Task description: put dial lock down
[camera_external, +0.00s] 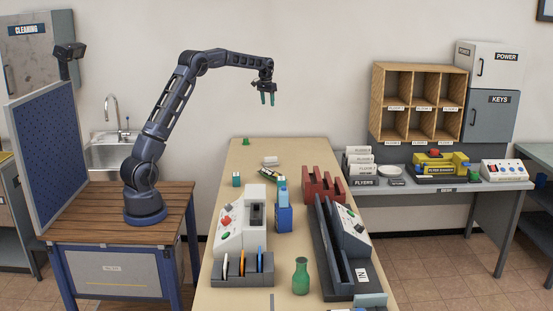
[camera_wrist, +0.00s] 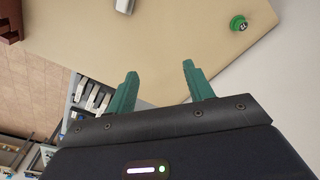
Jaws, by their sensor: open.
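A small round green piece with a dark marked face, which looks like the dial lock (camera_wrist: 238,23), lies on the tan table near its edge in the wrist view. In the external view a small green piece (camera_external: 245,142), likely the same one, sits at the table's far end. My gripper (camera_external: 268,100) hangs well above the far part of the table, fingers pointing down. In the wrist view its two green fingers (camera_wrist: 160,70) are apart with nothing between them. It touches nothing.
The air around my gripper is clear.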

